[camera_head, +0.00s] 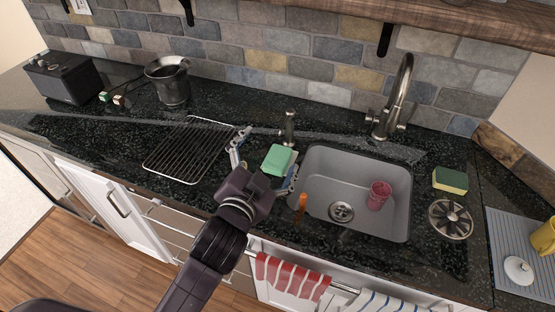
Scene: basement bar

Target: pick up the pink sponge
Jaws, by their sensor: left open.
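No pink sponge can be made out. A mint-green block (278,158), perhaps a sponge, lies on the dark counter just left of the sink. My left gripper (270,151) is open above the counter, its fingers spread on the left and right sides of this block. I cannot tell whether they touch it. The gripper's body hides part of the counter below the block. My right gripper is not in view.
The sink (325,167) holds a pinkish-red cup (378,195). A tall faucet (398,97) and a small dispenser (290,127) stand behind. An orange object (302,203) is near the sink's front left. A wire rack (190,149) lies left of my gripper.

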